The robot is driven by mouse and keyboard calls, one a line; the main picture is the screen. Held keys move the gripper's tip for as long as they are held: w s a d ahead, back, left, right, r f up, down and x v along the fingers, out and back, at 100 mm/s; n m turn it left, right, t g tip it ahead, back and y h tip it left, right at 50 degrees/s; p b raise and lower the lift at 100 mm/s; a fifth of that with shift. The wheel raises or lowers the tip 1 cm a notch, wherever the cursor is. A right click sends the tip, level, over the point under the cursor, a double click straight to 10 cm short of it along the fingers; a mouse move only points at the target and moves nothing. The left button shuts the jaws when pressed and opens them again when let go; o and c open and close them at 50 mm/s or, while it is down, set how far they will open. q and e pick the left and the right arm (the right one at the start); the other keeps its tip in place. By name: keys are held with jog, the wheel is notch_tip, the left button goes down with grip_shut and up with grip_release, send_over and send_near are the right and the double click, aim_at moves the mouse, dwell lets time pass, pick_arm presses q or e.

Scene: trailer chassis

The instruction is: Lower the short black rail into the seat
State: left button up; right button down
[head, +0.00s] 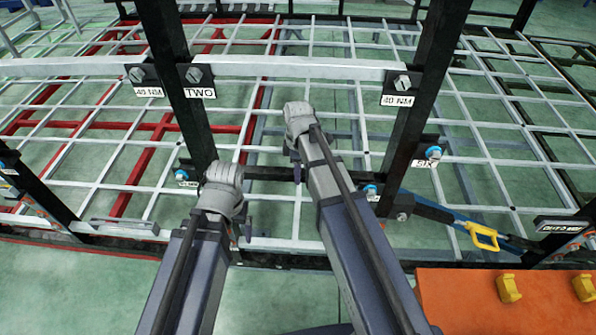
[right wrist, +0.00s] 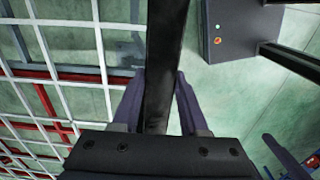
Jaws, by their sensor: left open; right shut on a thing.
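The short black rail (head: 265,173) lies crosswise between the two black posts in the head view, close to level. My right gripper (head: 297,172) is shut on it near its middle. In the right wrist view the black rail (right wrist: 165,75) runs between the two purple fingers (right wrist: 162,100). The rail's ends are near the posts, but I cannot tell whether they touch a seat. My left gripper (head: 228,228) is at the left post's foot, open; its fingers are mostly hidden behind its grey wrist.
The left post (head: 185,100) and right post (head: 418,120) rise close beside my arms. Blue-headed bolts (head: 433,153) sit on brackets. A white grid deck (head: 330,100) spreads behind. An orange table (head: 450,300) and a yellow-handled tool (head: 482,237) are at the right.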

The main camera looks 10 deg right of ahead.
jog(key=shift+f, duration=0.25)
jog(key=shift+c, duration=1.8)
grip_release()
jog(key=shift+r, duration=0.15)
notch_tip(320, 180, up, 8)
jog(key=p, duration=0.7)
jog(key=shift+f, duration=0.3)
notch_tip(320, 180, down, 8)
jog(key=b, duration=0.7)
jog(key=shift+b, duration=0.35)
jog(key=shift+r, duration=0.3)
